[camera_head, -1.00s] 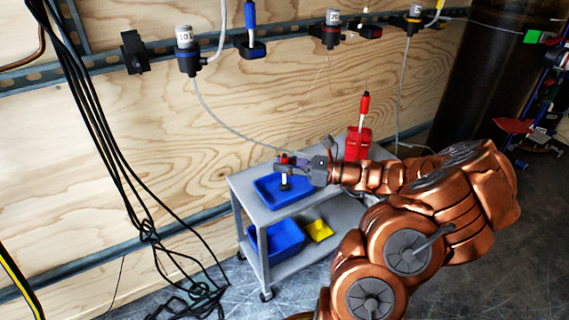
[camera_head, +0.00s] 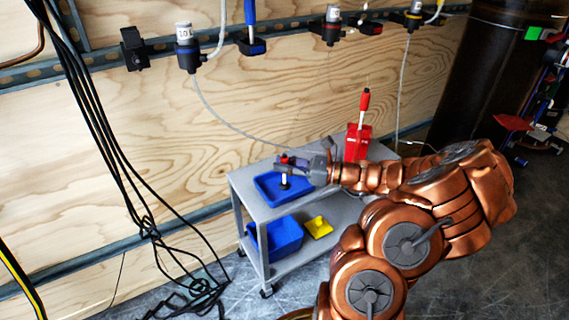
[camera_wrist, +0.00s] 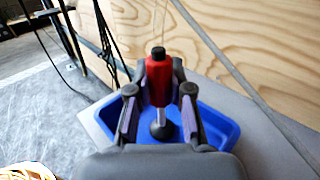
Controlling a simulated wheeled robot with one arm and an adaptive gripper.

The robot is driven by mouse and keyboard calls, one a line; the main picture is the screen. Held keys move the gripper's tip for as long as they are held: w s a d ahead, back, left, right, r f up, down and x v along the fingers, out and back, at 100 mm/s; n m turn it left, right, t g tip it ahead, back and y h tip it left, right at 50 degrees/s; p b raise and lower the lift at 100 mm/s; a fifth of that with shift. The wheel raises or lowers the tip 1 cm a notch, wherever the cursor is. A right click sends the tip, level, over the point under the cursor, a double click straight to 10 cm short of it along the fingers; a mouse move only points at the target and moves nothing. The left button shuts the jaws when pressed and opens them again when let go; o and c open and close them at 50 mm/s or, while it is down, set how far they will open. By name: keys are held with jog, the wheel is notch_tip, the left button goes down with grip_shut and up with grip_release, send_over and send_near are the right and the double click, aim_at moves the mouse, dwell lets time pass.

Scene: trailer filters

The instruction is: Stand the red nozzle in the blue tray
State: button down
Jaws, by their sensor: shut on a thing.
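The red nozzle (camera_wrist: 159,80) is upright between the fingers of my gripper (camera_wrist: 160,98) in the wrist view. It has a black top, a pale stem and a dark round foot. The blue tray (camera_head: 265,190) sits on the top shelf of the grey cart. In the head view my gripper (camera_head: 297,163) reaches over the tray from the right, shut on the nozzle. The nozzle's foot shows against the inside of the blue tray (camera_wrist: 222,124). I cannot tell whether the foot touches the tray floor.
A red holder (camera_head: 357,143) with a red-and-white tool stands on the cart (camera_head: 243,190) right of the tray. A blue bin (camera_head: 283,236) and a yellow item (camera_head: 318,227) are on the lower shelf. Black cables (camera_head: 135,195) hang at left; a plywood wall (camera_head: 150,130) rises behind.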

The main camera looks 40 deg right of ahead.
jog(key=c, duration=1)
grip_release()
jog(key=v, duration=1.2)
